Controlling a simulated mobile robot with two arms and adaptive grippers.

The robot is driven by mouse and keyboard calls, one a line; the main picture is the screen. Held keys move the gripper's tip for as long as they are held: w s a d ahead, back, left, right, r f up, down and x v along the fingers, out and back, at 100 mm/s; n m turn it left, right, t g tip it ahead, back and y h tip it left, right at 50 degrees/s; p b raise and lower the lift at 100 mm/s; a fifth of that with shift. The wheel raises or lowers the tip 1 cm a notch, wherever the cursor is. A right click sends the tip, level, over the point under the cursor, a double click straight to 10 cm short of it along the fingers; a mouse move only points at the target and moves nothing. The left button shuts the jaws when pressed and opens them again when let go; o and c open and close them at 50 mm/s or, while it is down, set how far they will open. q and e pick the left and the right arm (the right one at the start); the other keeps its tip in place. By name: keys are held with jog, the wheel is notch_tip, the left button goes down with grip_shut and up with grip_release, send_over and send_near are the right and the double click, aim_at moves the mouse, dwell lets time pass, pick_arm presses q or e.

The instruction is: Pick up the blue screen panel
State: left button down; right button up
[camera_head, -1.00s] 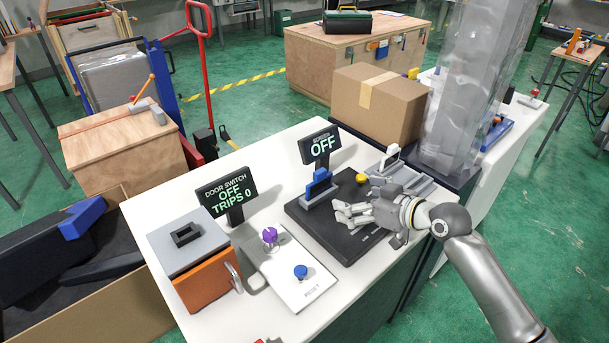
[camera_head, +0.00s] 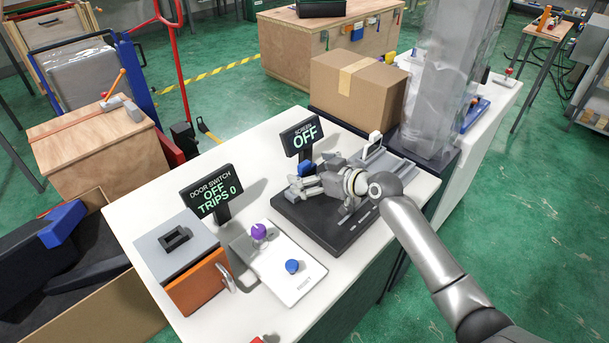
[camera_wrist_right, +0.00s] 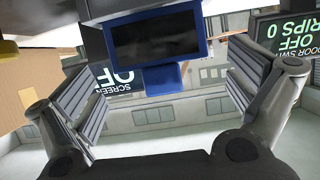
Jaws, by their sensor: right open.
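The blue screen panel (camera_wrist_right: 155,38) shows in the right wrist view as a blue frame around a dark face, with a blue block below it. It lies between the two spread fingers of my right gripper (camera_wrist_right: 168,75), apart from both. In the head view, the panel (camera_head: 306,167) stands on the black base (camera_head: 337,240), mostly hidden behind my right gripper (camera_head: 300,187). That gripper is open and empty, low over the base. My left gripper is not in view.
The SCREEN OFF sign (camera_head: 301,137) stands just behind the panel. The door switch sign (camera_head: 207,191), an orange box (camera_head: 200,285) and a white button plate (camera_head: 290,270) are to the left. A cardboard box (camera_head: 358,90) and clear column (camera_head: 440,85) stand behind.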

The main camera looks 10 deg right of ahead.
jog(key=shift+x, duration=1.3)
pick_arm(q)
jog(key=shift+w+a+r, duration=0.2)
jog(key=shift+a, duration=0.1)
pick_arm(e)
jog(key=c, duration=1)
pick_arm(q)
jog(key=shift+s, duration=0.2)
pick_arm(e)
jog(key=shift+r, duration=0.15)
